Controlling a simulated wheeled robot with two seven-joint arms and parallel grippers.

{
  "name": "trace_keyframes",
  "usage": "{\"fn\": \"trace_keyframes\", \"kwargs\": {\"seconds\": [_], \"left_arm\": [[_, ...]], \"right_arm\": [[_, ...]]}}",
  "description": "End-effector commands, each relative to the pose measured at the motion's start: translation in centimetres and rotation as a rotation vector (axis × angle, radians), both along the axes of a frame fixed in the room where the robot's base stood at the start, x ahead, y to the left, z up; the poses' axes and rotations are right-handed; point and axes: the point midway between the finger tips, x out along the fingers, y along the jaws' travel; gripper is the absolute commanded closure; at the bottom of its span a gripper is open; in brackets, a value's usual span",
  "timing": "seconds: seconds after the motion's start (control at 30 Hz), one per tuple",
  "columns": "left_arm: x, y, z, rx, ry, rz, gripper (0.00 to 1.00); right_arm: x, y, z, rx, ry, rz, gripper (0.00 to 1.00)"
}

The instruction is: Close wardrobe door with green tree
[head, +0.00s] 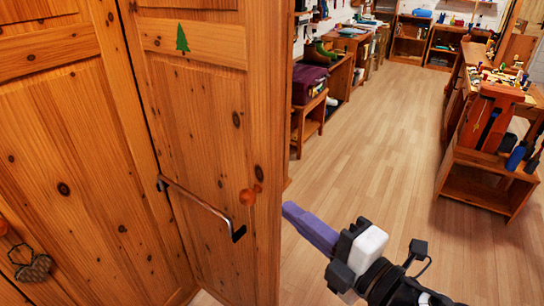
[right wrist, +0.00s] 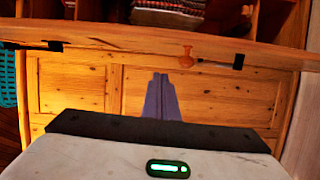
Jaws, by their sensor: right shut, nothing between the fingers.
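The wardrobe door (head: 205,115) is knotty pine with a dark green tree (head: 182,38) near its top. It stands at an angle to the wooden panel on its left, and its free edge faces right. It carries a metal bar handle (head: 200,202) and an orange knob (head: 250,194); the knob also shows in the right wrist view (right wrist: 186,56). My right gripper (head: 290,212) has purple fingers, shut and empty, just right of the door's edge. In the right wrist view its fingers (right wrist: 162,96) overlap pine panelling; contact is unclear. My left gripper is out of view.
Another pine panel (head: 55,150) stands at the left, with a woven heart (head: 35,268) hanging low on it. Shelves and a bench (head: 312,115) line the back wall. A wooden workbench (head: 478,185) stands right. The plank floor (head: 375,160) between is clear.

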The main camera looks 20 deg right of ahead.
Motion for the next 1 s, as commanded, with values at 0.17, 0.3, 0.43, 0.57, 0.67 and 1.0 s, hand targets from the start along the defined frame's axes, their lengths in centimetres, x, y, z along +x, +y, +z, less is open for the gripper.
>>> {"fn": "trace_keyframes", "kwargs": {"seconds": [0.17,0.3,0.43,0.57,0.67,1.0], "left_arm": [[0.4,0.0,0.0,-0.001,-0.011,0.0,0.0],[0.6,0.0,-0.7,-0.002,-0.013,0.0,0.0],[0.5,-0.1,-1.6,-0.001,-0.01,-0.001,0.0],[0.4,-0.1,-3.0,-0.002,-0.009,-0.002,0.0],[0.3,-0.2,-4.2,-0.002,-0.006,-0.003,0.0],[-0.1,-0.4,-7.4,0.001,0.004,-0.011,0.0]], "right_arm": [[0.1,0.4,1.4,-0.037,-0.043,0.017,1.0],[0.9,0.7,1.3,-0.033,-0.044,0.016,1.0],[1.8,1.0,1.3,-0.035,-0.043,0.016,1.0],[2.8,1.2,1.0,-0.032,-0.043,0.012,1.0],[3.5,1.5,1.0,-0.031,-0.043,0.011,1.0],[6.2,2.4,1.0,-0.033,-0.04,0.011,1.0]]}}
